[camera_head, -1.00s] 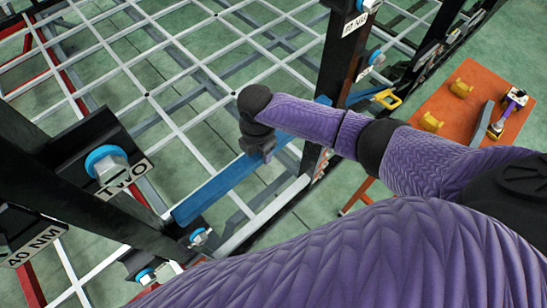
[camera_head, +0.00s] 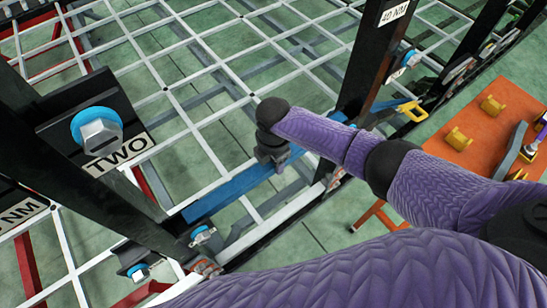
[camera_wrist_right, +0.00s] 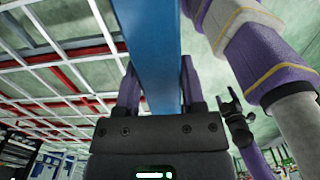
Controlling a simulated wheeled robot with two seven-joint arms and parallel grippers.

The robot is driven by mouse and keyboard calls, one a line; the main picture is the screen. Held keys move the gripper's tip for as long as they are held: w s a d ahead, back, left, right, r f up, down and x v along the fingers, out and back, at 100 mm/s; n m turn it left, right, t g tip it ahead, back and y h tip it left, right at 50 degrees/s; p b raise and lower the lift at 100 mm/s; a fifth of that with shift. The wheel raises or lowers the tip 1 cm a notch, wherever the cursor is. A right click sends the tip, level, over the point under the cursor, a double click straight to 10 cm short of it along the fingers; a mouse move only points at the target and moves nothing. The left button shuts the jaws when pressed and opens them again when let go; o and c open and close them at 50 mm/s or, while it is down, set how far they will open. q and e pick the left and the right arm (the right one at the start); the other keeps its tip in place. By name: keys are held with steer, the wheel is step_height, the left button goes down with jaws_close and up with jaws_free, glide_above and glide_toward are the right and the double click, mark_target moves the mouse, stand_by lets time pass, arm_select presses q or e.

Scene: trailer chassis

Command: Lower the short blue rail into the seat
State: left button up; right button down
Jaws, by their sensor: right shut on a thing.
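The short blue rail (camera_head: 231,189) lies slantwise between two black upright posts, above the white lower beam of the frame. My right gripper (camera_head: 272,158) is shut on the rail near its middle. In the right wrist view the rail (camera_wrist_right: 152,45) runs between the fingers of my right gripper (camera_wrist_right: 158,88). The rail's left end is close to the foot of the left post, near a blue-ringed bolt (camera_head: 203,235). Its right part passes behind my purple arm and reaches toward the right post. I cannot tell whether either end touches the seat.
The left post (camera_head: 110,165) carries a plate marked TWO and a large blue-ringed bolt (camera_head: 97,128). The right post (camera_head: 372,62) bears a 40 NM label. An orange table (camera_head: 490,140) with yellow parts stands at the right. A white grid (camera_head: 165,88) fills the back.

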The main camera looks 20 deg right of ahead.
steer(key=shift+f, duration=0.25)
steer(key=shift+c, duration=0.5)
jaws_free()
